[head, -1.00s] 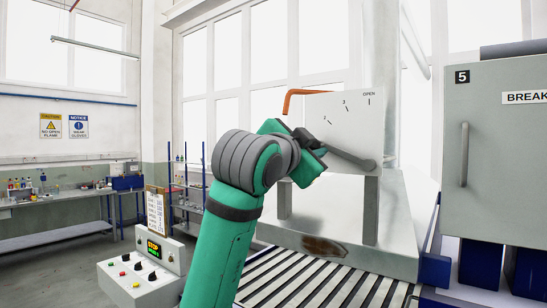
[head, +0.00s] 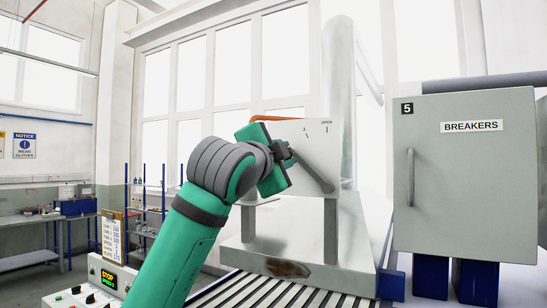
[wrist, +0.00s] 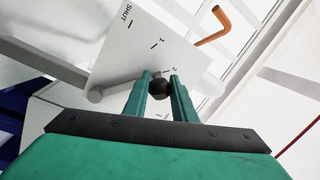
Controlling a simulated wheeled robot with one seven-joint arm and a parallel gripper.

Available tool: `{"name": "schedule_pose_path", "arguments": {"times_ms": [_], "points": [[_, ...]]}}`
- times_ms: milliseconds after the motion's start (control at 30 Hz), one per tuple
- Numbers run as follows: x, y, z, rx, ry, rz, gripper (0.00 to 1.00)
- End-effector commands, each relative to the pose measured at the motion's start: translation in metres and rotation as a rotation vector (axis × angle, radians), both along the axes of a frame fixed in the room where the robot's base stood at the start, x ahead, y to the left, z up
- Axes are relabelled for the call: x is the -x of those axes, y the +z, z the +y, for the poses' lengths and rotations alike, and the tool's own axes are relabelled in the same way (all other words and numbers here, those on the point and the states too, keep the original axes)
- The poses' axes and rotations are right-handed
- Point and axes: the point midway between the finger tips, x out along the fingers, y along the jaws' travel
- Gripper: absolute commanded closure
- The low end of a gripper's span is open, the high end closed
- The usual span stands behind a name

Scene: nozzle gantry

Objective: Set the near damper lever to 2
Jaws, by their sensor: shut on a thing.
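The near damper lever (head: 312,174) is a grey bar on a pale dial plate (head: 322,146). It slopes up and left from its pivot at the plate's lower right. In the wrist view the plate (wrist: 125,55) shows SHUT, 1 and 2, with another tick below. My gripper (head: 286,153) is shut on the lever's dark round knob (wrist: 160,88), which sits between the two green fingers in the wrist view. The knob is close to the 2 mark; exact alignment cannot be told. My gripper hides part of the dial in the head view.
An orange bent rod (head: 272,118) is behind the plate's top edge. A grey BREAKERS cabinet (head: 470,190) stands right. A slatted conveyor (head: 265,290) runs below the dial stand. A control box with a STOP display (head: 106,278) is at lower left.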

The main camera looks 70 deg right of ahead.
Motion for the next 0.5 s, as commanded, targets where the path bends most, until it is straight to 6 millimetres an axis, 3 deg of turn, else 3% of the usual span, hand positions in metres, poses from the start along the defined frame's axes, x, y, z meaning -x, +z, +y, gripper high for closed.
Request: {"name": "schedule_pose_path", "arguments": {"times_ms": [333,367,400,433,500], "points": [[0.0022,0.0005,-0.0006,0.002,-0.004,0.000,1.00],[0.0022,0.0005,-0.0006,0.002,-0.004,0.000,0.71],[0.0021,0.0005,-0.0006,0.002,-0.004,0.000,0.62],[0.0019,0.0004,-0.0005,0.002,-0.004,0.000,0.57],[0.0014,0.0003,-0.0004,0.001,-0.003,0.000,0.57]]}}
